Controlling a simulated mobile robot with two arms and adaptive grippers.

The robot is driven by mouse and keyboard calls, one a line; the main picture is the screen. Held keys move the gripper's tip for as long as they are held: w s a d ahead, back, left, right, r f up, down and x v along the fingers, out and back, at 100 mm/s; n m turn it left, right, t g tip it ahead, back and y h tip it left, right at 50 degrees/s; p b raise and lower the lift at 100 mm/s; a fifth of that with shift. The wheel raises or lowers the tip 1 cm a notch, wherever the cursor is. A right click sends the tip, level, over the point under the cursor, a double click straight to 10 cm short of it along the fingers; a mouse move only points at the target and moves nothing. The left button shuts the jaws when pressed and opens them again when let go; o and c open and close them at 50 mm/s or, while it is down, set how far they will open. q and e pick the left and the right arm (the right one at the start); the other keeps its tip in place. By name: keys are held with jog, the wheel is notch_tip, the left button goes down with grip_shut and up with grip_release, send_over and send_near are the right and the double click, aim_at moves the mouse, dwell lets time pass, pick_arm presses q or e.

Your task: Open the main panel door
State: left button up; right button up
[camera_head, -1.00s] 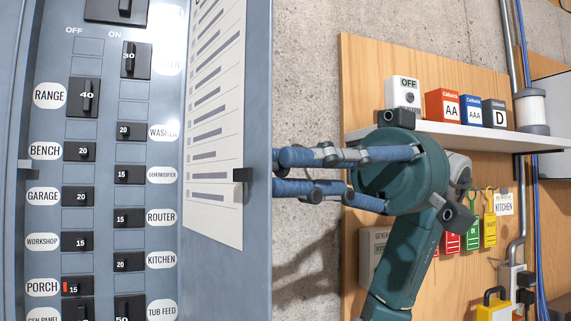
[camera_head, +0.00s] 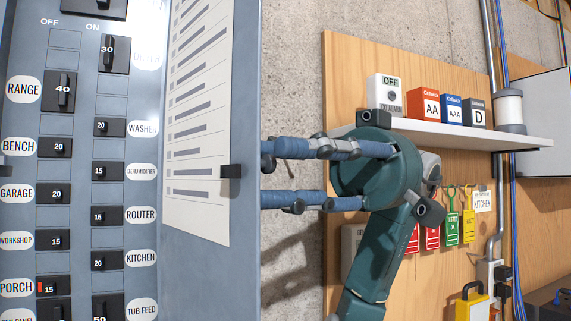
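The main panel door (camera_head: 243,215) stands swung open on the right of the grey breaker panel (camera_head: 143,60). Its inner face shows, with a paper list and a black latch piece (camera_head: 231,172) near its free edge. My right gripper (camera_head: 264,174) comes from the right to the door's free edge, level with the latch piece. Its two blue fingers are spread apart, with a gap between them. The fingertips are at or behind the door edge, so I cannot tell whether they touch it. My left gripper is not in view.
Breakers and labels fill the panel at left. Right of my gripper, a wooden board (camera_head: 350,80) carries a white shelf (camera_head: 470,132) with battery boxes and an alarm. Coloured tags (camera_head: 452,215) hang below. Bare concrete wall (camera_head: 292,80) shows between door and board.

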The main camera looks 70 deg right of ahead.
jog(key=v, duration=0.7)
jog(key=shift+d, duration=0.25)
dwell(0.4)
